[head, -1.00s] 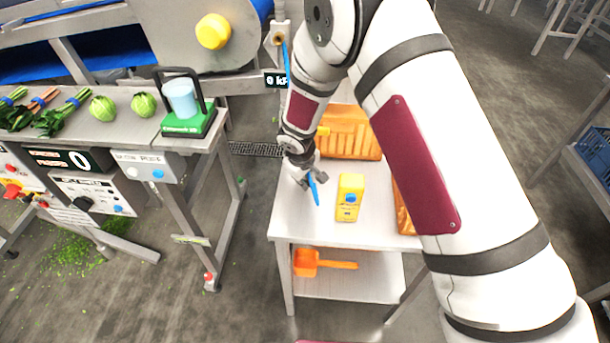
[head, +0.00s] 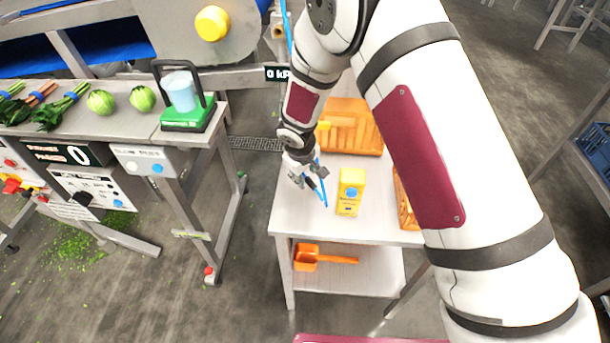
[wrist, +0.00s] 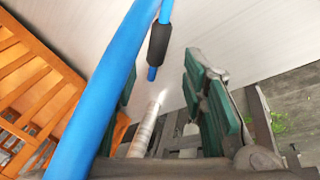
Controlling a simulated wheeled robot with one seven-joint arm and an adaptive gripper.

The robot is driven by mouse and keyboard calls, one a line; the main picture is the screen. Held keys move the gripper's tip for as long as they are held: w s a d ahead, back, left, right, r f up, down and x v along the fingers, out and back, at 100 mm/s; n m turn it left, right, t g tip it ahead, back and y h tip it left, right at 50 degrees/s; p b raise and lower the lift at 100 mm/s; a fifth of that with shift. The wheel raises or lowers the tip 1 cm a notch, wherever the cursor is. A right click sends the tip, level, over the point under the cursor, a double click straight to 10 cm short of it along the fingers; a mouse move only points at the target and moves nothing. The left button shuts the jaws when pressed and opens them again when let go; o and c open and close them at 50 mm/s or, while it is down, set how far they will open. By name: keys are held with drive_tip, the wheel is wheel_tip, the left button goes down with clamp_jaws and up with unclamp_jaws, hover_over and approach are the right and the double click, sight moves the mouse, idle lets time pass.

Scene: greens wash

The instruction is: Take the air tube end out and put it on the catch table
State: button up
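The blue air tube (wrist: 105,95) runs down beside my arm to the white-topped catch table (head: 310,222). In the wrist view it crosses the left finger and bends near the top edge. Its end (wrist: 152,74), with a dark collar (wrist: 160,42), points back toward my gripper. In the head view the tube (head: 324,194) shows low at the table top, just by the fingers. My gripper (head: 307,183) is open above the table's left part. In the wrist view its green-padded fingers (wrist: 168,100) stand wide apart, with nothing clamped between them. I cannot tell exactly how the end touches the table.
A yellow carton (head: 350,192) stands right of my gripper. An orange crate (head: 352,124) is at the back, and another (head: 404,200) at the right is partly hidden by my arm. An orange scoop (head: 318,258) lies on the lower shelf. The table's front left is clear.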

drive_tip(key=v, duration=1)
drive_tip(key=shift+r, duration=0.3)
drive_tip(key=shift+s, duration=0.1)
